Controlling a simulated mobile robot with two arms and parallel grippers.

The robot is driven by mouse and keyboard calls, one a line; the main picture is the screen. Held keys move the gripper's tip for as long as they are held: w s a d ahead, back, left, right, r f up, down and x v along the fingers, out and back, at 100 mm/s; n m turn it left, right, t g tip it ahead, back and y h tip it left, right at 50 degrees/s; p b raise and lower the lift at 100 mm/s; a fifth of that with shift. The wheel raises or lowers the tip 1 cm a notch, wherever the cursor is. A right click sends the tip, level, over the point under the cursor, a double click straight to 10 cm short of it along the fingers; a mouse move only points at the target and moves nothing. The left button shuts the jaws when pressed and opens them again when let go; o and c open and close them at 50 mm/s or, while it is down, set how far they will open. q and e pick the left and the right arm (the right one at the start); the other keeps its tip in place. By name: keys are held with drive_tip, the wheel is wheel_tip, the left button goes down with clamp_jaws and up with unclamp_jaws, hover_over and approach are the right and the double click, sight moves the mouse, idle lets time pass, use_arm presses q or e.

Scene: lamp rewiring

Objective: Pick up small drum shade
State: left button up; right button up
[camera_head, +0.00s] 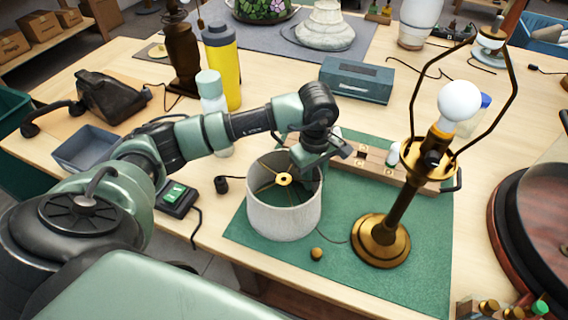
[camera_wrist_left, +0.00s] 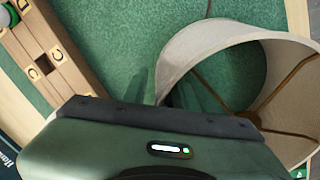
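The small drum shade (camera_head: 284,212) is pale cloth with a brass spider fitting inside and stands on the green mat (camera_head: 420,265), left of the brass lamp. In the left wrist view the shade (camera_wrist_left: 205,40) fills the right side. My left gripper (camera_head: 303,162) points down at the shade's far rim. In the wrist view its blurred green fingers (camera_wrist_left: 172,92) appear spread, one outside the shade's wall and one inside, with gaps to the wall. Their tips are partly hidden. My right gripper is not in view.
The brass lamp (camera_head: 393,210) with a bare bulb and wire harp stands close on the right. A wooden block rack (camera_head: 372,160) lies behind the shade. A small brass knob (camera_head: 317,253) sits in front. A yellow bottle (camera_head: 222,65) stands behind my left arm.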

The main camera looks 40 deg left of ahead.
use_arm(q)
clamp_jaws()
idle(1.4)
